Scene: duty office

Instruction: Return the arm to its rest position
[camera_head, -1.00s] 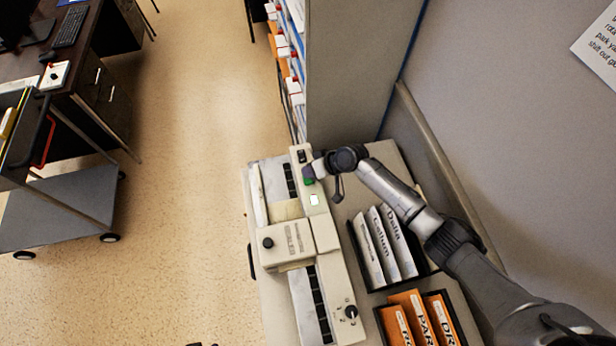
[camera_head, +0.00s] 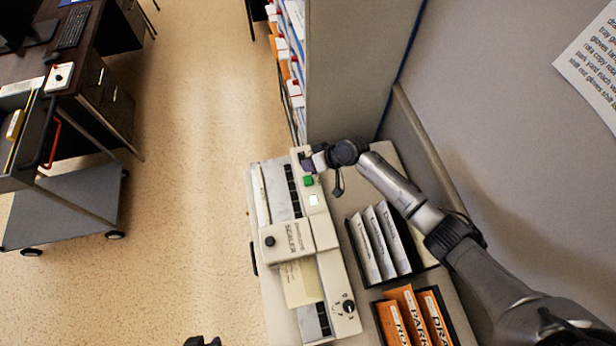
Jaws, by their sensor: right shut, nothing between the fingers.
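My right arm comes in from the lower right, and its gripper (camera_head: 309,163) is shut and empty over the far end of the sealer's control strip. Its fingertips are just beyond the green button (camera_head: 308,181), which is uncovered. The beige envelope sealer (camera_head: 285,240) lies lengthwise on the counter, with a small lit display and a black knob (camera_head: 348,307) near its front end. A cream envelope (camera_head: 299,284) lies on the near part of its track. A small dark part of my left gripper (camera_head: 203,341) shows at the bottom edge, mostly cut off.
Racks of white (camera_head: 380,243) and orange folders (camera_head: 414,318) stand right of the sealer, below my right arm. A tall partition (camera_head: 360,70) and a wall bound the far and right sides. A trolley (camera_head: 70,210) and desk are left; the floor between is clear.

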